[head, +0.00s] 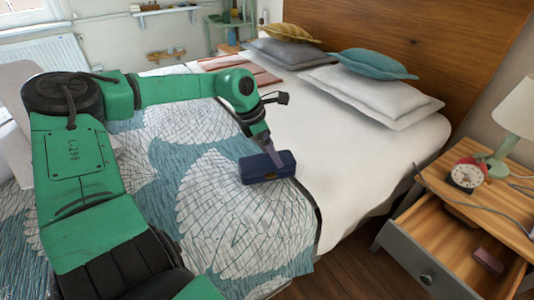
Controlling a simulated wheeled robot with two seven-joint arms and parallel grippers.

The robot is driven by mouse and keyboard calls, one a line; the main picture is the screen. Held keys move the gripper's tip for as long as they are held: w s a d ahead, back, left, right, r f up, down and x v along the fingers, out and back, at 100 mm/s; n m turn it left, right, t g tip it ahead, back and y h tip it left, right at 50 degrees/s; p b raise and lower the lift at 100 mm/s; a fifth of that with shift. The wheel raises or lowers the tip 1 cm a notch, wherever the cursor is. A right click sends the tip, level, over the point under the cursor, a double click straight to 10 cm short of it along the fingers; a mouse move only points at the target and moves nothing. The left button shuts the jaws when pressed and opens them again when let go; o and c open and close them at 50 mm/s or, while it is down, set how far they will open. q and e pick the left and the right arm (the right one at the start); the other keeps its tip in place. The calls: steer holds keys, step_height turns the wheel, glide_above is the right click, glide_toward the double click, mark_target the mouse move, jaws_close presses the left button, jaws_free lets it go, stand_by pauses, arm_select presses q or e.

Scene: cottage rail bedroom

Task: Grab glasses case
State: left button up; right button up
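A dark blue glasses case (256,170) with a rounded lid and a small clasp lies on the bed, near the edge of the patterned cover. My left arm reaches in from the left, over the bed. My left gripper (272,154) is at the case, and a grey finger overlaps its top and front side. The other finger is hidden, so I cannot tell if the gripper is closed on the case. My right gripper is not in view.
A nightstand (465,203) with an open drawer (433,245) stands at the right. It holds a red alarm clock (467,175) and a lamp (510,115). A small dark red item (489,261) lies in the drawer. Pillows (372,95) lie by the headboard (420,45). White bedding right of the case is clear.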

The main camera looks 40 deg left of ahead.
arm_select(q)
steer(key=x, duration=0.4)
steer(key=shift+w+f+b, duration=0.1)
steer(key=shift+f+b, duration=0.3)
steer(key=shift+r, duration=0.1)
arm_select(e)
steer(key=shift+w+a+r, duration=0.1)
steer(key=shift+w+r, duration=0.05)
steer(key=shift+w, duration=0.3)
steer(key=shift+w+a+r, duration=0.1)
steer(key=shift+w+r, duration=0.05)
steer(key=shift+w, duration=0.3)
arm_select(q)
steer(key=c, duration=1.2)
